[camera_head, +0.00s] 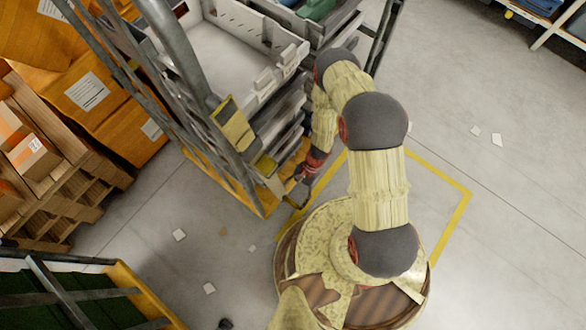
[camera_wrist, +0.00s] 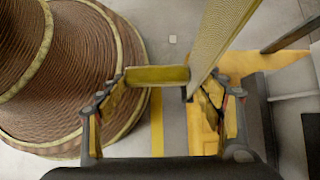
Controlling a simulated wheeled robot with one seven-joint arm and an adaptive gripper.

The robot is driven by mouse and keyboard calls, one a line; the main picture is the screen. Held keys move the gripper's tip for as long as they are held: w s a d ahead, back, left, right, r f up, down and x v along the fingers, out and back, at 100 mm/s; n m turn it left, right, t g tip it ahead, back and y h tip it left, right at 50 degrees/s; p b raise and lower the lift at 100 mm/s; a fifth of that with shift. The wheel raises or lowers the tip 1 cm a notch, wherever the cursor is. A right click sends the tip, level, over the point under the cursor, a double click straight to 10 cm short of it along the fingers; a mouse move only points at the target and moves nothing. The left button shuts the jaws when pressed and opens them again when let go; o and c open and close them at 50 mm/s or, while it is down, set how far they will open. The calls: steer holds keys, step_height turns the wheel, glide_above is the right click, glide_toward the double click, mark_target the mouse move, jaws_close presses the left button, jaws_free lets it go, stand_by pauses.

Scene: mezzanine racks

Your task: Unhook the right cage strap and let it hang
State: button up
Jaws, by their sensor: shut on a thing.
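In the wrist view my gripper (camera_wrist: 155,82) has its two fingers on either side of a short yellow bar (camera_wrist: 157,74), and they are shut on it. A wide pale yellow strap (camera_wrist: 226,42) runs from beside the right fingertip up to the top edge. The bar looks like the strap's end piece, but their join is not clear. In the head view my gripper (camera_head: 303,180) is low beside the near corner of the cage (camera_head: 185,65), which has grey tube sides and a yellow base.
White trays (camera_head: 228,38) stand in the cage. Orange boxes (camera_head: 95,95) and wooden pallets (camera_head: 60,165) stand at the left. A yellow-edged green structure (camera_head: 70,305) is at the lower left. A shelf (camera_head: 560,25) is at the upper right. The floor at right is mostly clear.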

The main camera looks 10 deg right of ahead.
steer(key=shift+s+d+f, duration=0.1)
steer(key=shift+s+f, duration=0.1)
steer(key=shift+s, duration=0.5)
steer(key=o, duration=1.3)
steer(key=shift+o, duration=1.2)
steer(key=shift+w, duration=0.15)
steer(key=shift+w+r, duration=0.1)
steer(key=shift+w, duration=0.05)
steer(key=shift+w, duration=0.15)
steer(key=v, duration=1.2)
